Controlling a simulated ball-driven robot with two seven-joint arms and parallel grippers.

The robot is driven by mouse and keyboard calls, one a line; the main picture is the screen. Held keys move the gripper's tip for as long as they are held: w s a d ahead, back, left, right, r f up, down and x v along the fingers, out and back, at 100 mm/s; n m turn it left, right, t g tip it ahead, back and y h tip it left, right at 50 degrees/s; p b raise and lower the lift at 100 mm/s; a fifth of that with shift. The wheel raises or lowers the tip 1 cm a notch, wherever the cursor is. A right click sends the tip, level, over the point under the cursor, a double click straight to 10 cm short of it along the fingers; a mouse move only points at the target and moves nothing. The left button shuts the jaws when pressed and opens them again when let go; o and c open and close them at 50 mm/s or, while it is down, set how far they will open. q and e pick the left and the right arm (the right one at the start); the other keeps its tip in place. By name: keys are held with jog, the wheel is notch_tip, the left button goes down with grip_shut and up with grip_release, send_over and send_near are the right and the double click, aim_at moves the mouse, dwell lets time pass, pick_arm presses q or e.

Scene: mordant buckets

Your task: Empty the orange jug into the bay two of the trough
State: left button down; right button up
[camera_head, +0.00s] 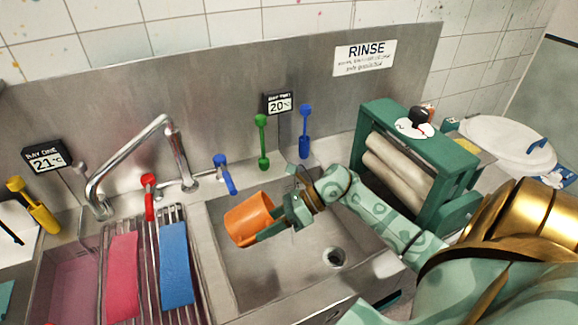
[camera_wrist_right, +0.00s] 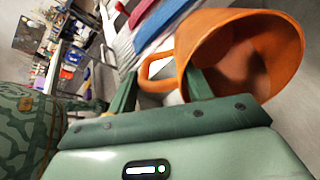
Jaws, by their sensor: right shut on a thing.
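The orange jug (camera_head: 247,221) is tilted over on its side above bay two (camera_head: 315,275), the right-hand steel basin of the trough. My right gripper (camera_head: 272,226) is shut on the jug from its right side. The wrist view shows the jug (camera_wrist_right: 285,50) with its wide mouth turned to the right and its handle between the fingers (camera_wrist_right: 163,88). The part of its inside that shows looks bare. No stream is seen leaving it. The bay's floor shows bare metal and a drain hole. My left gripper is not in view.
Bay one (camera_head: 68,280) at left holds pinkish liquid. A rack (camera_head: 146,262) with red and blue cloths lies beside bay two. A tap (camera_head: 178,150) stands behind. Green (camera_head: 262,140) and blue (camera_head: 305,130) tools stand at the back. A green roller wringer (camera_head: 455,185) stands at right.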

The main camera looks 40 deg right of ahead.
jog(key=shift+s+d+r+t+y+b, duration=0.25)
jog(key=shift+d+y+b, duration=0.35)
jog(key=shift+b, duration=0.55)
dwell(0.9)
